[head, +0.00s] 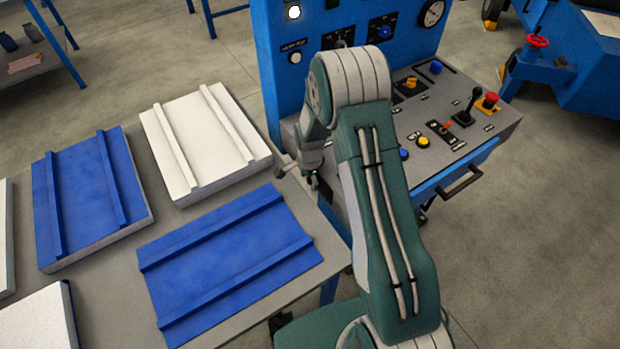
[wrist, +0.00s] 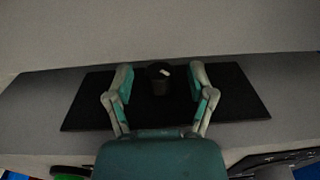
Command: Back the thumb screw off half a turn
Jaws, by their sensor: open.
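The thumb screw (wrist: 160,82) shows in the wrist view as a small dark round knob with a white mark on its top. It stands on a black plate (wrist: 243,100). My gripper (wrist: 162,74) is open, with one finger on each side of the knob and a gap on both sides. In the head view my gripper (head: 314,182) points down at the left end of the control console. I cannot make out the knob there, behind my arm and gripper.
The blue and grey console (head: 460,140) carries buttons, a black lever (head: 467,106) and a red button (head: 491,98). At the left, a grey table (head: 105,285) holds blue panels (head: 230,262) and white panels (head: 200,138). Concrete floor is clear at the right.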

